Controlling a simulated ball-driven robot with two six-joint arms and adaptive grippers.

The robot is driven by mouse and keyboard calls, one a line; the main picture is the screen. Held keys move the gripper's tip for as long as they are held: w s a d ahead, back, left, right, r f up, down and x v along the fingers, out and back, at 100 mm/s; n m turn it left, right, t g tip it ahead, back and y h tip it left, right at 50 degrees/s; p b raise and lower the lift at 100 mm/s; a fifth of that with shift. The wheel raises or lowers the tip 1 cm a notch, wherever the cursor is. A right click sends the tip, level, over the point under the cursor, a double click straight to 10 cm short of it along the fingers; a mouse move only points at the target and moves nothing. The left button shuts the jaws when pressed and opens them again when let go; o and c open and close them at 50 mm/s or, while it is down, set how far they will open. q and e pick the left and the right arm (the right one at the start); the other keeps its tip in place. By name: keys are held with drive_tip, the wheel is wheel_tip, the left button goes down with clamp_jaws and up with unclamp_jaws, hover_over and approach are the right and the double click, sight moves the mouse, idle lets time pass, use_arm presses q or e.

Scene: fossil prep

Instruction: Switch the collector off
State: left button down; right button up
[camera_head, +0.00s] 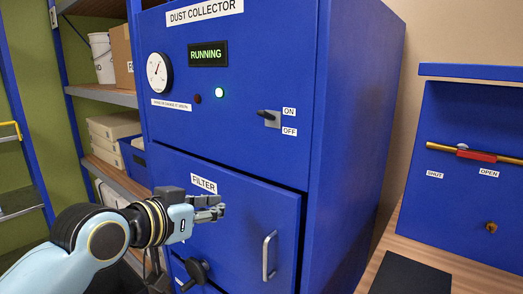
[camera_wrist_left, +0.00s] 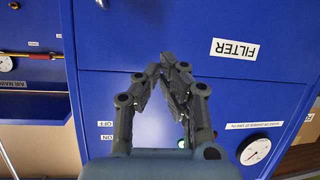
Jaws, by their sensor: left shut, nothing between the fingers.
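The blue dust collector (camera_head: 290,40) fills the middle of the head view. Its display (camera_head: 208,54) reads RUNNING and a green lamp (camera_head: 219,92) is lit. Its switch (camera_head: 270,119) has a dark lever sticking out to the left, with labels ON above and OFF below at its right. My left gripper (camera_head: 223,208) is shut and empty in front of the FILTER door, below and left of the switch. In the left wrist view, which is upside down, the shut fingers (camera_wrist_left: 168,64) cover part of the panel; the switch is not clearly visible there. My right gripper is not in view.
The FILTER door has a silver handle (camera_head: 269,256) and a dark knob (camera_head: 197,270) lies near my left arm. A round gauge (camera_head: 159,72) is at upper left. Shelves (camera_head: 100,95) stand left; a blue panel with a red-handled valve (camera_head: 476,155) stands right.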

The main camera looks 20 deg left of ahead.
sight(266, 115)
use_arm(q)
drive_tip(key=s+d+r+m+t+h+p, duration=0.1)
drive_tip(key=s+d+r, duration=0.1)
drive_tip(key=r, duration=0.8)
drive_tip(key=s+d+r+m+t+h+p, duration=0.1)
drive_tip(key=d+r+p, duration=0.1)
drive_tip(key=r, duration=0.9)
drive_tip(key=shift+s+h, duration=0.3)
drive_tip(key=shift+s, duration=0.05)
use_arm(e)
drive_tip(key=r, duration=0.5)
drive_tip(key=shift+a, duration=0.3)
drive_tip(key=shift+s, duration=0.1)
use_arm(q)
drive_tip(key=shift+w+d, duration=0.1)
drive_tip(key=shift+w, duration=0.05)
drive_tip(key=p+x, duration=0.3)
drive_tip(key=x, duration=0.6)
drive_tip(key=shift+w+d, duration=0.1)
drive_tip(key=shift+w, duration=0.25)
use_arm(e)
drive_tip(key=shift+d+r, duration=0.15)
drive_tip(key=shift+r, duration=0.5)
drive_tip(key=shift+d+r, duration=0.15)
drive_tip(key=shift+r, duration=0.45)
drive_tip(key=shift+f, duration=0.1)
